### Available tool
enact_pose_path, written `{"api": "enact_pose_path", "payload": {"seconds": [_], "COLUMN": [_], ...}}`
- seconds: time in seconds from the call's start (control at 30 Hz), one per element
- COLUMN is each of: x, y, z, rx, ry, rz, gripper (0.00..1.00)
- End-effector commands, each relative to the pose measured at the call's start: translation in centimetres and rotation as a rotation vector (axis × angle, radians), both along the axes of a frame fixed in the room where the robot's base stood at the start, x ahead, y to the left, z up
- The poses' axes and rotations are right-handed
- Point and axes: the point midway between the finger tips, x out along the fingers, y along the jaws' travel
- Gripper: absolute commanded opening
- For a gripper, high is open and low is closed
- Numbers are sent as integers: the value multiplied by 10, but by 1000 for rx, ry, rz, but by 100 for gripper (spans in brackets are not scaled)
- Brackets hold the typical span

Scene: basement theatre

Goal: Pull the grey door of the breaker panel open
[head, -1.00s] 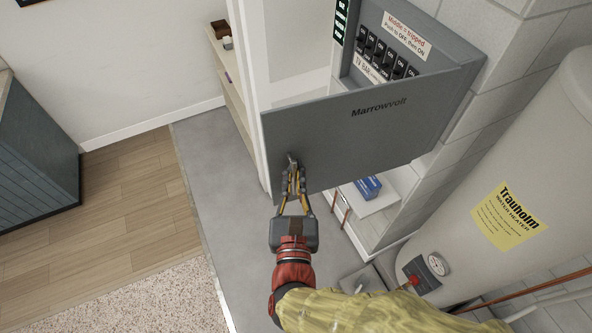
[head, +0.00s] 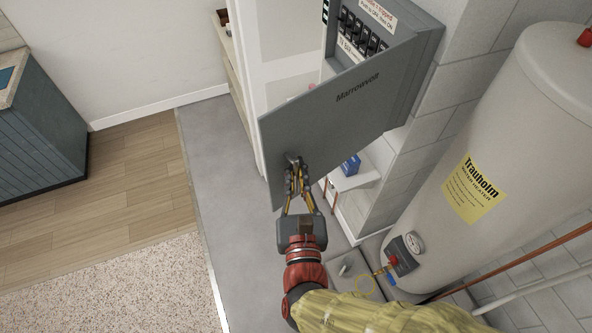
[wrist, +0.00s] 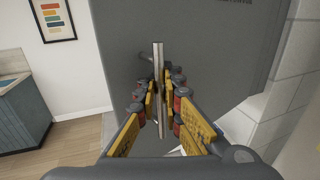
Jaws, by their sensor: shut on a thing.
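The grey door (head: 330,118) of the breaker panel, marked "Marrowvolt", stands partly open in the head view, hinged on its right side. Behind it, rows of black breakers (head: 362,35) show in the panel box (head: 408,75). My gripper (head: 297,172) is shut on the door's handle, near the lower left of the door. In the wrist view the handle is an upright metal bar (wrist: 158,75) between my fingers (wrist: 160,100). The grey door (wrist: 190,40) fills the middle of that view. The lower part of the handle is partly hidden by the fingers.
A white water heater (head: 500,120) stands to the right, with a gauge and pipes low down. A shelf with a blue box (head: 351,165) is below the panel. A blue-grey cabinet (head: 40,130) is at far left. The floor (head: 130,170) left of the door is clear.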

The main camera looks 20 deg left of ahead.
Motion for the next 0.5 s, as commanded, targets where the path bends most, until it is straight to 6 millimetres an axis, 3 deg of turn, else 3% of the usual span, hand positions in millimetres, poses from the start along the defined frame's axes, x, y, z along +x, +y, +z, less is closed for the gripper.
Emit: {"api": "enact_pose_path", "payload": {"seconds": [0.23, 0.27, 0.5], "x": [-1, -1, 0], "y": [2, 2, 1], "z": [1, 1, 1], "rx": [1, 2, 0], "ry": [-2, -1, -1], "rz": [5, 5, 3], "gripper": [0, 8, 22]}}
